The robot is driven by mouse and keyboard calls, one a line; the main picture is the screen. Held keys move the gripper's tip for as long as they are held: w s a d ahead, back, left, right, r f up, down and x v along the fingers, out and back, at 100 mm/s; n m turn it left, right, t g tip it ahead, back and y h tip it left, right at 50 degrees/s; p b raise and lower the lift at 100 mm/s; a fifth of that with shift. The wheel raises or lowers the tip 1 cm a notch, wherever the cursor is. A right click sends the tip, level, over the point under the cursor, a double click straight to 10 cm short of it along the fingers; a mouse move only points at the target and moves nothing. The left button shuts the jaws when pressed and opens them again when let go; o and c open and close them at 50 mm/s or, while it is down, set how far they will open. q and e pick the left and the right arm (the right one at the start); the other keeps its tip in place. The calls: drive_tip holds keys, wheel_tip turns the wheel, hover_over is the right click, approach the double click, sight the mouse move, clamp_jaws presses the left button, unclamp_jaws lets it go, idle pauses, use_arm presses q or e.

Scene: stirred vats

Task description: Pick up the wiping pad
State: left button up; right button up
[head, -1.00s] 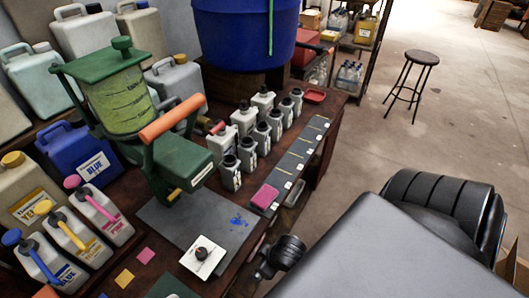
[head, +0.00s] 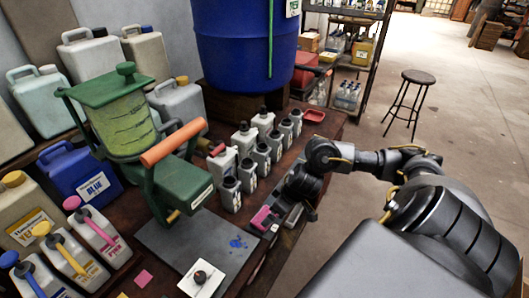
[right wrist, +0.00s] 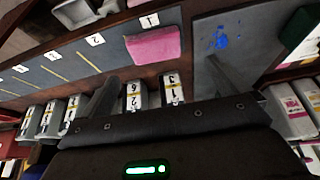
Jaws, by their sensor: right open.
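The wiping pad looks like a small pink block (head: 261,218). It lies at the near end of a dark numbered strip, beside the grey mat, and is partly covered by my right gripper in the head view. My right gripper (head: 272,217) is over the strip at the pad. In the right wrist view the pad (right wrist: 153,45) lies beside the label 1, ahead of and between the two spread fingers of the open, empty gripper (right wrist: 160,76). I cannot tell its height above the pad. My left gripper is not in view.
A row of small grey bottles (head: 247,170) stands close beside the strip. The grey mat (head: 170,238) with a blue stain and a white card (head: 201,279) lies left of the pad. A green press (head: 180,185) with an orange handle stands behind the mat.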

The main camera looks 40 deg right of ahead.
drive_tip(key=f, duration=0.1)
drive_tip(key=w+f+b, duration=0.1)
drive_tip(key=f, duration=0.2)
drive_tip(key=shift+w+d+f, duration=0.15)
drive_tip(key=shift+w+d, duration=0.15)
drive_tip(key=shift+d, duration=0.1)
drive_tip(key=shift+b+x, duration=0.8)
drive_tip(key=shift+x, duration=2.1)
drive_tip(key=shift+s, duration=0.1)
drive_tip(key=c, duration=0.7)
